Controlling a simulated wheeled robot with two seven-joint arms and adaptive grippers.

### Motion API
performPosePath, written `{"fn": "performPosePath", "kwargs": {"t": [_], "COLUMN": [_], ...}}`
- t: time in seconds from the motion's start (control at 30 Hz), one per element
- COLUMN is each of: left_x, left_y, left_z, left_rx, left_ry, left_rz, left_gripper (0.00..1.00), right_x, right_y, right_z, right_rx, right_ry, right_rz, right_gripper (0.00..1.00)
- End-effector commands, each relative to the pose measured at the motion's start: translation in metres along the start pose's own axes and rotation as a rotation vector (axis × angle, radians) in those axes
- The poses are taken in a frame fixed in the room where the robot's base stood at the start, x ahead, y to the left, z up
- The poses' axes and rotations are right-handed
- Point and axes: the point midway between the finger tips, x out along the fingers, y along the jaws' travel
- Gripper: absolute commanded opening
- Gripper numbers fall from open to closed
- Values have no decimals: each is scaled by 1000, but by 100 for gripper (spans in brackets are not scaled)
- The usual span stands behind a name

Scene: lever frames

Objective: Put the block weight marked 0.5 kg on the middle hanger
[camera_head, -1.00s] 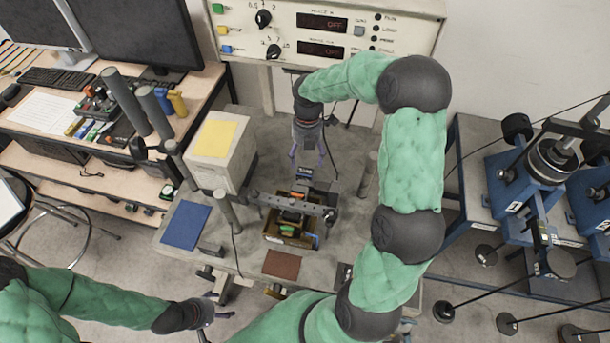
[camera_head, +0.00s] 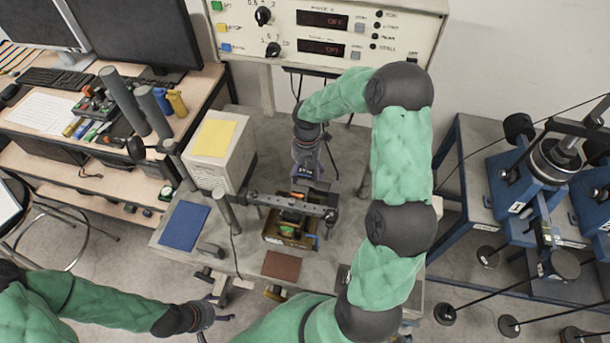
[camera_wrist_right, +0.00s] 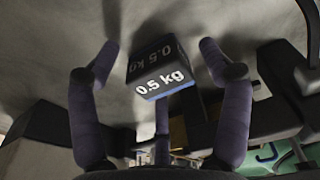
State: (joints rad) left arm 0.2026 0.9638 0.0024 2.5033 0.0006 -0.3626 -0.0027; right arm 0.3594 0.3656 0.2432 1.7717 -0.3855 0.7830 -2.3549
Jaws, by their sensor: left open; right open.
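The dark block weight marked 0.5 kg (camera_wrist_right: 165,72) sits between the spread fingers of my right gripper (camera_wrist_right: 158,52) in the right wrist view. The fingers are open, with gaps on both sides of the block. In the head view my right gripper (camera_head: 308,172) is low, just behind the dark lever beam (camera_head: 285,204), and mostly hides the block. The beam crosses above a box of small parts (camera_head: 290,233); I cannot make out the middle hanger. My left gripper (camera_head: 218,309) is open and empty at the lower left, away from the block.
A pale box with a yellow top (camera_head: 215,138) and a post (camera_head: 227,212) stand left of the beam. A blue sheet (camera_head: 185,226) and a brown pad (camera_head: 281,265) lie on the grey table. A control panel (camera_head: 330,35) stands behind. Blue apparatus is at the right.

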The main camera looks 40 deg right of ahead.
Motion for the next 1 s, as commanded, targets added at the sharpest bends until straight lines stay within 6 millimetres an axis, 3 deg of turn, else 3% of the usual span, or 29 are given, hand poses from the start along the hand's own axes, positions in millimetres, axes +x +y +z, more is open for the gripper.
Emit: {"fn": "performPosePath", "kwargs": {"t": [0.23, 0.5, 1.0], "left_x": [0, 0, -1], "left_y": [0, 0, 0], "left_z": [0, 0, 0], "left_rx": [0, 0, 0], "left_ry": [0, 0, 0], "left_rz": [0, 0, 0], "left_gripper": [74, 74, 74], "right_x": [1, 1, -4], "right_y": [0, 0, 0], "right_z": [0, 0, -1], "right_rx": [0, 0, 0], "right_ry": [0, 0, 1], "right_rz": [0, 0, 0], "right_gripper": [78, 2, 0]}}
